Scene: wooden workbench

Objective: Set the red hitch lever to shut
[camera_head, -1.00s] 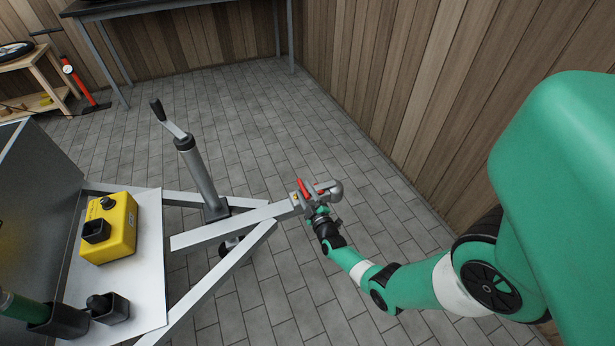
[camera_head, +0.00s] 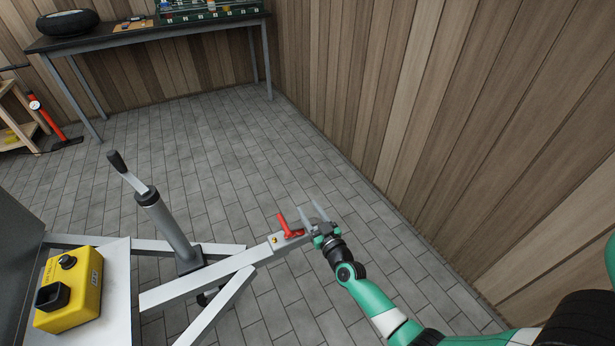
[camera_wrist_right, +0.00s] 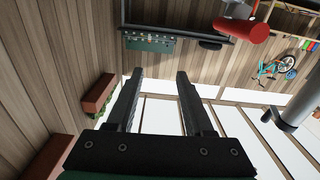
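The red hitch lever (camera_head: 287,226) sits on the coupling at the front end of the grey trailer drawbar (camera_head: 215,276). It tilts up and to the left in the head view. My right gripper (camera_head: 312,211) is just right of the lever, with its two fingers apart and pointing up. I see no contact with the lever. In the right wrist view the open fingers (camera_wrist_right: 160,75) have nothing between them. A red rounded piece (camera_wrist_right: 243,30), likely the lever, shows beyond and right of them. My left gripper is out of view.
The jack post (camera_head: 162,220) with its crank stands left of the coupling. A yellow box (camera_head: 70,290) sits on the trailer plate. A dark workbench (camera_head: 150,36) stands at the back, and a wood wall (camera_head: 400,110) is at the right. The tiled floor around the coupling is clear.

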